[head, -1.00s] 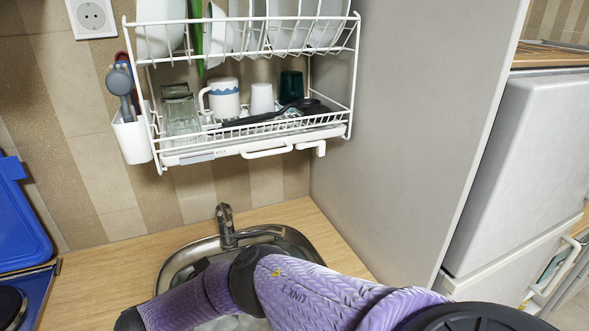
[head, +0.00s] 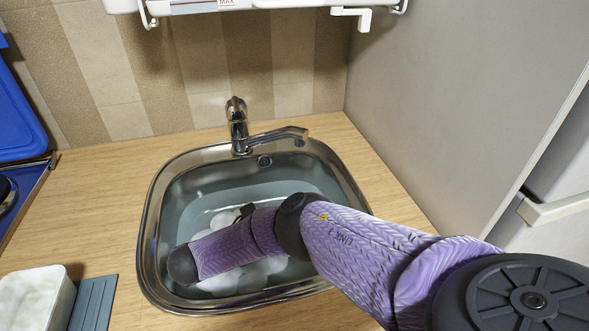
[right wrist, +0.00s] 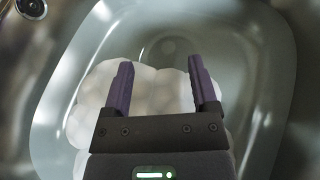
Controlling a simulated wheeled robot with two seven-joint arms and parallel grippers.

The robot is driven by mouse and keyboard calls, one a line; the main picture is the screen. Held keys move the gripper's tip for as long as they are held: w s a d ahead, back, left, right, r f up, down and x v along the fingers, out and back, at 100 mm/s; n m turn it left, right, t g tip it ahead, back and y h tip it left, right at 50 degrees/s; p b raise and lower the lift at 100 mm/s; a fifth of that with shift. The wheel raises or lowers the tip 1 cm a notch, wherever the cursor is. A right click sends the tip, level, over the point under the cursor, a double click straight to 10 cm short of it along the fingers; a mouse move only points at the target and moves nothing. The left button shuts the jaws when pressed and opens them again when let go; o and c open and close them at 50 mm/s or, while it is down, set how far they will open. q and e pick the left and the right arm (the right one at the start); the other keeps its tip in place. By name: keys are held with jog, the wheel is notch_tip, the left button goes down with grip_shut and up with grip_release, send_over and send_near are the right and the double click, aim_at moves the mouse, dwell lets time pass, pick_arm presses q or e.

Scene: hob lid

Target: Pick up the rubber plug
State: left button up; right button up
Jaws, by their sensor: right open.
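I cannot clearly make out a rubber plug. In the right wrist view, a faint grey round shape (right wrist: 172,48) shows through the water just beyond my fingertips; I cannot tell whether it is the plug or the drain. In the head view my right arm hides most of the gripper. My left gripper is not in view.
The tap (head: 240,130) stands at the sink's back edge, its spout pointing right. A white tub (head: 35,300) and a blue-grey ribbed mat (head: 93,302) lie at the front left. A grey panel (head: 440,90) bounds the right side.

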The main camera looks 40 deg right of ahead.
notch_tip(320, 180, down, 6)
jog(key=b, duration=0.2)
jog(key=shift+r+b, duration=0.2)
jog(key=shift+b, duration=0.2)
jog(key=shift+d+f, duration=0.15)
jog(key=b+x, duration=0.2)
jog(key=x, duration=0.4)
jog(key=shift+s+d+f, duration=0.1)
jog(key=shift+d, duration=0.45)
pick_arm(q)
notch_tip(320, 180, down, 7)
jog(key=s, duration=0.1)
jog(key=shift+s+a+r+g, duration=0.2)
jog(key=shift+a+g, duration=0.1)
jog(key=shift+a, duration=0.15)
